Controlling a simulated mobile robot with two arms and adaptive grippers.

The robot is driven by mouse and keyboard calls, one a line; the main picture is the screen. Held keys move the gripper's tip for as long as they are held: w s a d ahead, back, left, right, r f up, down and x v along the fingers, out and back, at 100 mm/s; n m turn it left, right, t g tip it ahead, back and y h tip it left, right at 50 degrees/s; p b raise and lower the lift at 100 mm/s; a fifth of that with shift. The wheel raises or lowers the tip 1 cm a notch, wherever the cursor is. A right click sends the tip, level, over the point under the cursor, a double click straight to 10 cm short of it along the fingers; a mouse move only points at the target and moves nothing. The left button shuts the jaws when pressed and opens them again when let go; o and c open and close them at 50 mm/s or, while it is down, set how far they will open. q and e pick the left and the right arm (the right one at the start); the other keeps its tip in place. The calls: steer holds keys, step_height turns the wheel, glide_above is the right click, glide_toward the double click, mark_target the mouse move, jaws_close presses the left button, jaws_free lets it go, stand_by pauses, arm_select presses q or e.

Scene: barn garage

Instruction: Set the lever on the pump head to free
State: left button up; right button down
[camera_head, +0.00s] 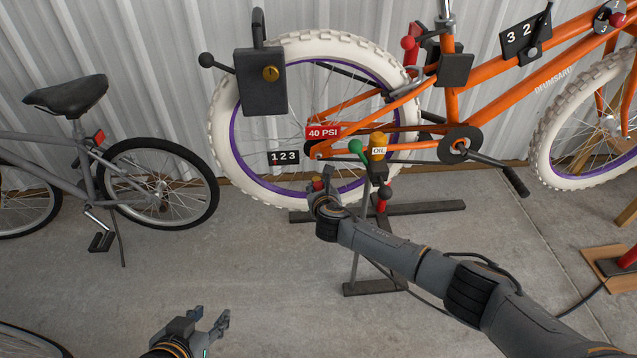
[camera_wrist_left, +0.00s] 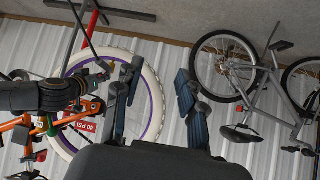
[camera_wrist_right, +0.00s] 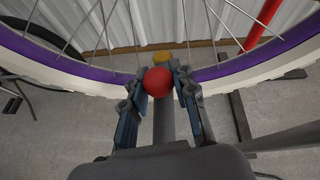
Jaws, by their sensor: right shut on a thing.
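My right gripper (camera_head: 321,188) is at the lower part of the orange bike's rear wheel (camera_head: 222,150). Its fingers are shut on a red ball (camera_wrist_right: 158,80), which looks like a knob. My left gripper (camera_head: 213,321) is open and empty, low over the floor. Its spread fingers also show in the left wrist view (camera_wrist_left: 158,78). A red pump (camera_head: 627,258) stands partly in view at the right edge.
A dark lock box (camera_head: 262,82) hangs by the wheel. Tags reading 123 (camera_head: 284,158) and 40 PSI (camera_head: 322,132), a green knob (camera_head: 355,147) and an oil bottle (camera_head: 378,149) crowd the axle. A grey bike (camera_head: 92,170) stands left. A stand leg (camera_head: 375,287) is on the floor.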

steer(key=shift+w+r+g+p, duration=0.1)
steer(key=shift+r+g+p, duration=0.25)
steer(key=shift+p, duration=0.75)
arm_select(q)
steer(key=s+a+f+g+y+p, duration=0.1)
steer(key=s+a+f+g+p, duration=0.15)
steer(key=s+g, duration=0.55)
arm_select(e)
steer(key=shift+g+b, duration=0.25)
steer(key=shift+b, duration=0.25)
steer(key=g+p, duration=0.1)
steer(key=p, duration=0.3)
steer(key=shift+w+r+g, duration=0.2)
steer(key=shift+w+g, duration=0.15)
steer(key=shift+g, duration=0.05)
arm_select(q)
step_height(320, 180, down, 14)
steer(key=s+t, duration=0.1)
steer(key=shift+a, duration=0.15)
steer(key=shift+f, duration=0.1)
arm_select(e)
steer(key=c, duration=1)
jaws_free()
steer(key=shift+c, duration=0.2)
